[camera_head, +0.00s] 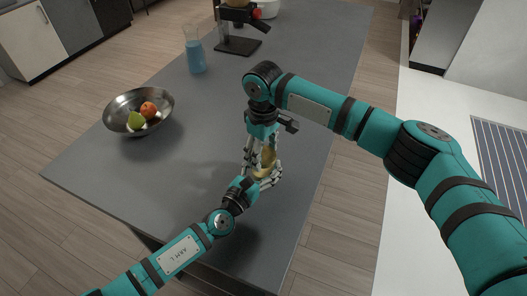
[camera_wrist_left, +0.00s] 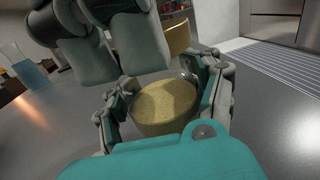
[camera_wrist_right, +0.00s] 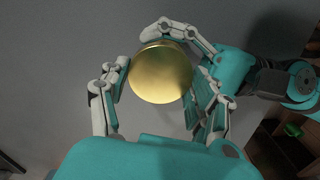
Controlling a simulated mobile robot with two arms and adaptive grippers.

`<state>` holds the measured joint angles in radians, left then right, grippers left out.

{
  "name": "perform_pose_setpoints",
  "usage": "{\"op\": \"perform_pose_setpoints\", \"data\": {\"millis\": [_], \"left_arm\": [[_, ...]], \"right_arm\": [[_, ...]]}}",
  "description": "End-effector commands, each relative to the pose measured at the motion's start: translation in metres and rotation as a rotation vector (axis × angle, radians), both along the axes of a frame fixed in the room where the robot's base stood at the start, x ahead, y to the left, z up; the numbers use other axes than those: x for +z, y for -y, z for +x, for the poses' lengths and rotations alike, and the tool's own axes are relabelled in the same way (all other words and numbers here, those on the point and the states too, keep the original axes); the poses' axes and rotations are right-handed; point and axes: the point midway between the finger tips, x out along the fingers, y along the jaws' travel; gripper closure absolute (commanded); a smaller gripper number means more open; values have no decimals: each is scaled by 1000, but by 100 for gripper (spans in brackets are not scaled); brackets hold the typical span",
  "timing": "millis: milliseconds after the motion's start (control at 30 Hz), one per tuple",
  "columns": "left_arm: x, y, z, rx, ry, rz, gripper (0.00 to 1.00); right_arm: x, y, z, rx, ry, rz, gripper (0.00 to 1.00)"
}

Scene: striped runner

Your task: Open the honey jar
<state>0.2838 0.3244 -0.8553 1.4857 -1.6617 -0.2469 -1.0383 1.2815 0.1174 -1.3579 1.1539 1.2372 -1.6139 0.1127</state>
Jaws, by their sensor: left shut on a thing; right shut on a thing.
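The honey jar (camera_wrist_left: 165,103) stands between the fingers of my left gripper (camera_head: 262,178), which is shut on it from the side. Its round top shows a tan, honey-coloured surface in the left wrist view, with no lid on it. The gold lid (camera_wrist_right: 160,72) is between the fingers of my right gripper (camera_wrist_right: 155,88), which is shut on it. In the left wrist view the lid (camera_wrist_left: 178,38) shows behind the right fingers, apart from the jar and above it. In the head view the fingers hide most of the jar.
The grey table (camera_head: 180,185) is mostly clear around the grippers. A metal bowl (camera_head: 113,108) with fruit stands at the left. A glass vessel of blue liquid (camera_head: 195,58) and a black stand (camera_head: 238,45) are farther back. The table's right edge is close to my right arm.

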Motion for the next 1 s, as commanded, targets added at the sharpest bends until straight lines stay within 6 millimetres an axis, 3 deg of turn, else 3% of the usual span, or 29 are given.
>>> {"op": "perform_pose_setpoints", "data": {"millis": [167, 400, 633, 667, 933, 1000], "left_arm": [[0, 0, 0, 0, 0, 0, 100], [0, 0, 0, 0, 0, 0, 100], [0, 0, 0, 0, 0, 0, 100], [0, 0, 0, 0, 0, 0, 42], [0, 0, 0, 0, 0, 0, 7], [0, 0, 0, 0, 0, 0, 5]], "right_arm": [[7, 0, 0, 0, 1, 2, 76], [36, -1, 0, 0, 1, 2, 76], [40, 0, 0, 0, -1, -1, 76], [40, 0, 0, 0, -1, -1, 76], [40, 0, 0, 0, 0, 0, 76], [40, 0, 0, 0, 0, 0, 76]]}}
